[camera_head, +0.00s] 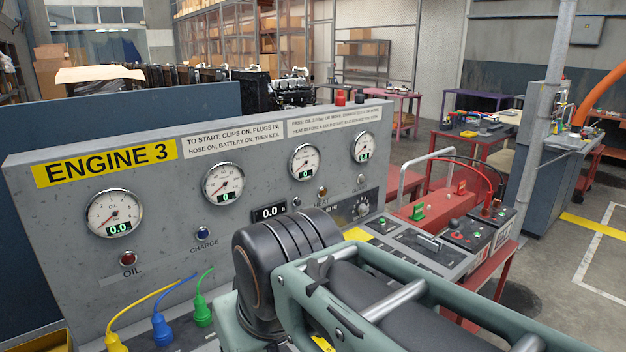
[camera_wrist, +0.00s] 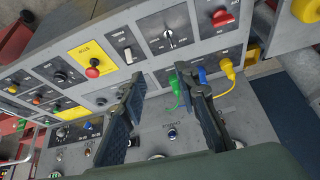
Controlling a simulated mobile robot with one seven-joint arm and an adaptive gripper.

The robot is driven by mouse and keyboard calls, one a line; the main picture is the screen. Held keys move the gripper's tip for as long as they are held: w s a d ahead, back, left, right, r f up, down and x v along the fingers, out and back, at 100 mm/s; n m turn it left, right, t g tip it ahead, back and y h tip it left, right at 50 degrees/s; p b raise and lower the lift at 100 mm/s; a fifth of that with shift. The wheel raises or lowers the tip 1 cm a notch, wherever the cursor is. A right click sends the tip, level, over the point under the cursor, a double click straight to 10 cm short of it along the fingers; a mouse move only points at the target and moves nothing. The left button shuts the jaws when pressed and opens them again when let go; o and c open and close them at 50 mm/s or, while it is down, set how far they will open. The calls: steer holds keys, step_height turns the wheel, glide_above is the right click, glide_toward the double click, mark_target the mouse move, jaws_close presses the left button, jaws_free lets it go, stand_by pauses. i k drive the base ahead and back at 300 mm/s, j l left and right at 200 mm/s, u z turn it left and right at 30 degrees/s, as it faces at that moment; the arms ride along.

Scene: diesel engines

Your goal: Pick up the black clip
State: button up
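In the head view, red and black leads run to a dark box on the red bench at right. A red clip (camera_head: 487,210) stands on that box, and a small dark shape beside it may be the black clip (camera_head: 498,206); it is too small to be sure. I cannot make out the black clip in the wrist view. My gripper (camera_wrist: 160,78) is open in the wrist view, with nothing between its fingers, over the engine console. My arm hides the gripper in the head view.
The ENGINE 3 gauge panel (camera_head: 200,200) stands close at left. Green (camera_head: 202,312), blue (camera_head: 161,330) and yellow (camera_head: 115,342) plugs with cables sit in front of it. A red emergency button (camera_wrist: 92,72) shows on the console. Open floor lies at right, past a grey post (camera_head: 540,130).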

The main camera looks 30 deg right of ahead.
mark_target(497, 202)
steer(key=z, duration=2.25)
steer(key=i+l+u, duration=0.1)
steer(key=u, duration=0.6)
steer(key=i+l+u, duration=0.4)
steer(key=i+l, duration=0.15)
steer(key=l, duration=0.2)
steer(key=i+l+u, duration=0.1)
steer(key=l, duration=0.25)
steer(key=i+l, duration=0.3)
steer(key=i+l+u, duration=0.15)
steer(key=l, duration=0.3)
steer(key=i+l, duration=0.2)
steer(key=l, duration=0.2)
steer(key=i+l, duration=0.15)
steer(key=l, duration=0.25)
steer(key=i+l, duration=0.2)
steer(key=l, duration=0.15)
steer(key=i+l, duration=0.15)
steer(key=l, duration=0.25)
steer(key=i+l+u, duration=0.1)
steer(key=l, duration=0.25)
steer(key=i, duration=0.05)
